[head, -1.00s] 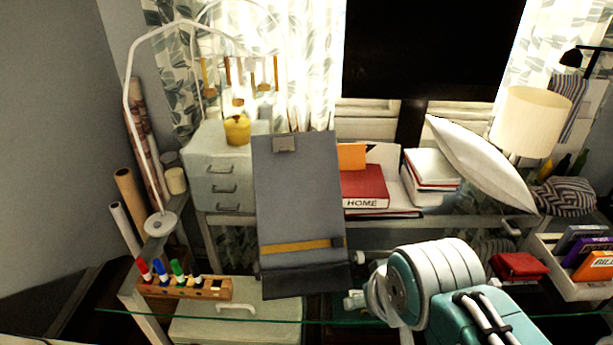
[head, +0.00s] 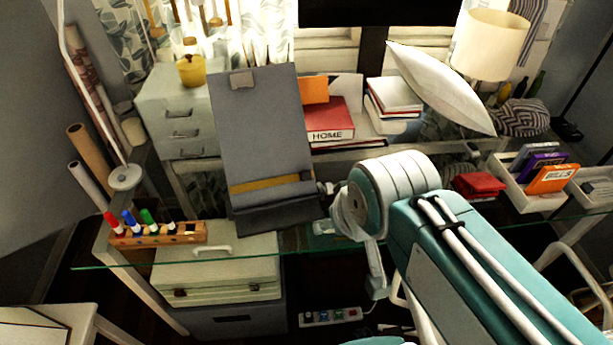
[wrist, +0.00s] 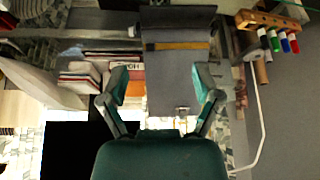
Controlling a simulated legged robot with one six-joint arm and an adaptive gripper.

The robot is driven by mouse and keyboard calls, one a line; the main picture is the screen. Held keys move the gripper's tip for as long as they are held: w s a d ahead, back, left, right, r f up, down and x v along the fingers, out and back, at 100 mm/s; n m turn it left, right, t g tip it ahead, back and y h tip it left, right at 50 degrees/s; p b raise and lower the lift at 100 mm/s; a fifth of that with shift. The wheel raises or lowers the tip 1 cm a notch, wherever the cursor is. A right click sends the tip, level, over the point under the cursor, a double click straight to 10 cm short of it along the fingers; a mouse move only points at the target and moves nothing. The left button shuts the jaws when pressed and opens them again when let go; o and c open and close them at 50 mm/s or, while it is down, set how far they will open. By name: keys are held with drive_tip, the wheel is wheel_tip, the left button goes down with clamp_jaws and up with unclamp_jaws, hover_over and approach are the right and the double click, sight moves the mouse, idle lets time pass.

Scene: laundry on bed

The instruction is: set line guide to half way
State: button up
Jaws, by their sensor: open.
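A grey document stand (head: 260,130) stands tilted back on the glass desk, with a metal clip (head: 242,79) at its top. The yellow line guide (head: 265,184) crosses the board near its lower end, just above the dark bottom ledge. In the wrist view, where the scene is upside down, the board (wrist: 172,90) and the yellow line guide (wrist: 181,46) also show. My gripper (wrist: 160,82) is open and empty, its two teal fingers spread on either side of the board in that view. I cannot tell its distance from the board. In the head view, my arm hides most of the gripper.
A marker rack (head: 158,233) sits left of the stand. Books (head: 328,120) and a red folded item (head: 480,185) are to the right, with a white tray (head: 515,185) beyond. A drawer unit (head: 178,110) is behind. The glass desk edge (head: 230,258) runs in front.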

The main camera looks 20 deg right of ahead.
drive_tip(key=shift+c, duration=0.3)
drive_tip(key=g, duration=0.1)
hover_over(306, 174)
drive_tip(key=s, duration=0.4)
wheel_tip(306, 174, down, 11)
drive_tip(key=x, duration=1.1)
drive_tip(key=shift+r, duration=0.1)
drive_tip(key=shift+c, duration=0.3)
clamp_jaws()
